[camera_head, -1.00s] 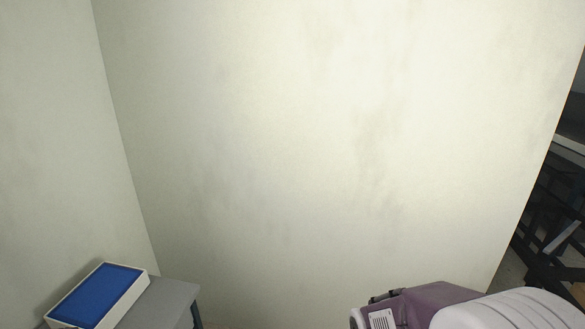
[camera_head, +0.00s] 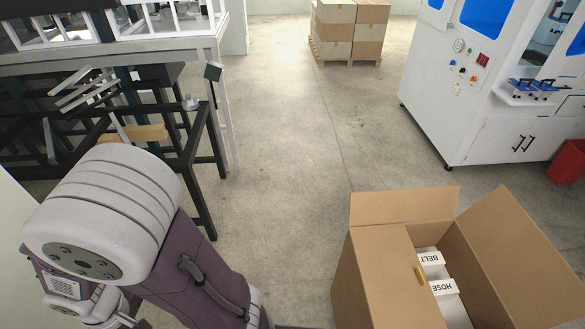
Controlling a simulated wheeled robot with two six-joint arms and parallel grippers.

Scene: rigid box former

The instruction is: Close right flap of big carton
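The big brown carton (camera_head: 346,285) stands at the lower right, cut off by the bottom edge. Its left flap (camera_head: 391,275) lies folded over the left part of the opening. Its right flap (camera_head: 525,240) is open and leans outward. A far flap (camera_head: 403,206) also stands open. Inside are white boxes labelled BELT (camera_head: 428,258) and HOSE (camera_head: 444,290). My grey and purple arm fills the lower left, apart from the carton. I cannot make out either gripper.
A dark metal frame (camera_head: 203,165) stands at left behind my arm. A white machine (camera_head: 470,110) and a red bin (camera_head: 568,163) are at the right. Stacked boxes on a pallet (camera_head: 345,60) stand far back. The grey floor (camera_head: 290,150) between is clear.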

